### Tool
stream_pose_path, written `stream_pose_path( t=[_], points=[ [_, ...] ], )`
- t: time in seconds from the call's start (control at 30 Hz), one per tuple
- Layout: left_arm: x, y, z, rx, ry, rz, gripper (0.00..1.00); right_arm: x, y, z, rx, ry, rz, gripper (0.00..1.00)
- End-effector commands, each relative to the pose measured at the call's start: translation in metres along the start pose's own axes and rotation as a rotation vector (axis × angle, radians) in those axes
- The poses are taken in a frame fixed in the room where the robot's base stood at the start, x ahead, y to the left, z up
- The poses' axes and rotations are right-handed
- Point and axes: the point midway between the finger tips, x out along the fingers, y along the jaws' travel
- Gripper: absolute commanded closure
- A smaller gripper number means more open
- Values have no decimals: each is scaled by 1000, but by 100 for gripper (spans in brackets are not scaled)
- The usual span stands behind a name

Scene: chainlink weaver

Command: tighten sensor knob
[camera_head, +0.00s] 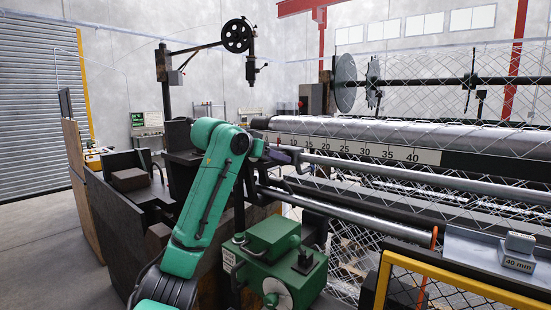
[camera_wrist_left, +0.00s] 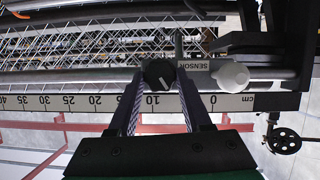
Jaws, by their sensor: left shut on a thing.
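The black sensor knob (camera_wrist_left: 158,73) sits in the middle of the left wrist view, with a white pointer line on its face. In the head view my left gripper (camera_head: 286,156) reaches the machine near the low end of the ruler; my own arm and gripper hide the knob there. My right gripper is in neither view.
A ruler scale (camera_head: 355,149) runs along the machine below a long steel roller (camera_head: 400,132). A white round knob (camera_wrist_left: 232,77) is close to the right finger. A green motor housing (camera_head: 275,262) stands below my arm. A yellow guard rail (camera_head: 455,285) is at the front right.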

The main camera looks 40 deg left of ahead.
Motion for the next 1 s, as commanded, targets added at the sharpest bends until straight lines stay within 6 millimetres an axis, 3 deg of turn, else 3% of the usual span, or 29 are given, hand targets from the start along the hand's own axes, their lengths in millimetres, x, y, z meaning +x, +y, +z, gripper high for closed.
stream_pose_path(
  t=[0.03,0.07,0.13,0.43,0.57,0.67,0.8,1.0],
  points=[
    [0,0,1,-1,-2,1,100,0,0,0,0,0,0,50],
    [0,0,1,-1,-2,1,47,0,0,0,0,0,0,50],
    [0,0,1,-1,-2,1,22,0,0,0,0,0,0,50],
    [0,0,0,-2,0,1,22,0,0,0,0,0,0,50],
    [-11,-1,1,-2,4,-1,22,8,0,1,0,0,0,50],
    [-33,-1,4,1,6,-2,22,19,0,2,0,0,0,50],
    [-76,-1,3,0,8,-2,22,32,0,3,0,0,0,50],
    [-128,-1,1,-1,4,-1,22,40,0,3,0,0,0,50]
  ],
)
